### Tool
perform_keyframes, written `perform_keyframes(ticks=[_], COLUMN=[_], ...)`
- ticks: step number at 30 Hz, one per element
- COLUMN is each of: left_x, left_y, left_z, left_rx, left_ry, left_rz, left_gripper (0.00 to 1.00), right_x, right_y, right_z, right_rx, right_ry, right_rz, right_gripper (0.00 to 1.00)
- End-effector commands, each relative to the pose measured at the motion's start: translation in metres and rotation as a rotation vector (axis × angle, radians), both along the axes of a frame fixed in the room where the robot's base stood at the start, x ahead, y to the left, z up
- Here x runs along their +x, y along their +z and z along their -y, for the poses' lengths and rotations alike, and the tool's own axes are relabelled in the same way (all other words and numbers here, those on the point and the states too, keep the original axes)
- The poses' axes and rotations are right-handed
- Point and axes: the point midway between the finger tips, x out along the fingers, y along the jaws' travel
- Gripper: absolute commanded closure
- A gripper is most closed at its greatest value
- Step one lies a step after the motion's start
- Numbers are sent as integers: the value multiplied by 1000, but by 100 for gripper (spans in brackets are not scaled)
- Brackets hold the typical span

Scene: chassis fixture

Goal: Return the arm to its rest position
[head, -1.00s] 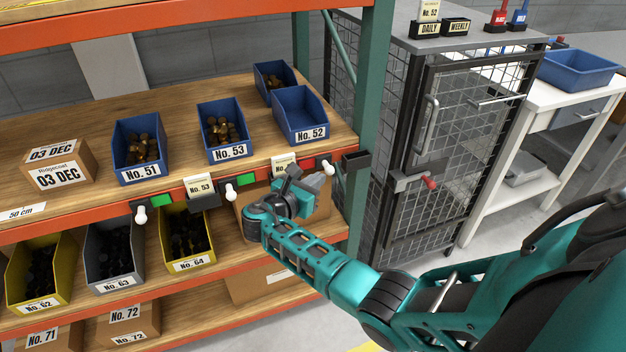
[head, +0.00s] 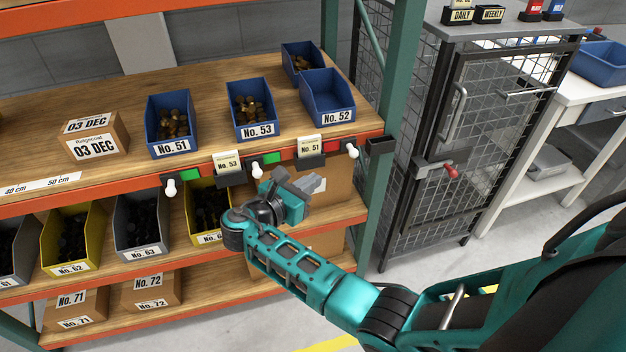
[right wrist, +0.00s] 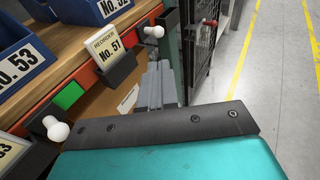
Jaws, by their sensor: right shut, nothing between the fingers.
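My right arm reaches in from the lower right in the head view. Its gripper (head: 311,184) is shut and empty, just in front of the shelf's orange front rail, below the No. 51 card (head: 310,145). In the right wrist view the grey fingers (right wrist: 158,88) point forward beside that card and close together. The card stands in a dark holder on the rail, with a white knob (right wrist: 154,31) to its right. My left gripper is not in view.
Blue bins No. 51 (head: 158,146), No. 53 (head: 262,130) and No. 52 (head: 341,115) stand on the upper shelf. White knobs stick out from the rail. A green post (head: 392,90) and a wire cage (head: 437,190) stand to the right. Open floor (head: 420,265) lies before the cage.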

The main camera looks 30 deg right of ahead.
Motion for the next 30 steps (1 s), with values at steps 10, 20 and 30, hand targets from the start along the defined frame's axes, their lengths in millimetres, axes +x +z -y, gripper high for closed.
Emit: perform_keyframes(ticks=[10, 20, 30], left_x=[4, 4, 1], left_y=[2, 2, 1], left_z=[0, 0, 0], left_rx=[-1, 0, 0], left_ry=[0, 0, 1], left_rz=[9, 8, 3], left_gripper=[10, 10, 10], right_x=[0, -53, -157], right_y=[-1, -116, -153], right_z=[0, -15, -80], right_rx=[3, 617, 1738], right_ry=[2, 53, -398], right_rz=[2, 270, 909], right_gripper=[100, 100, 100])
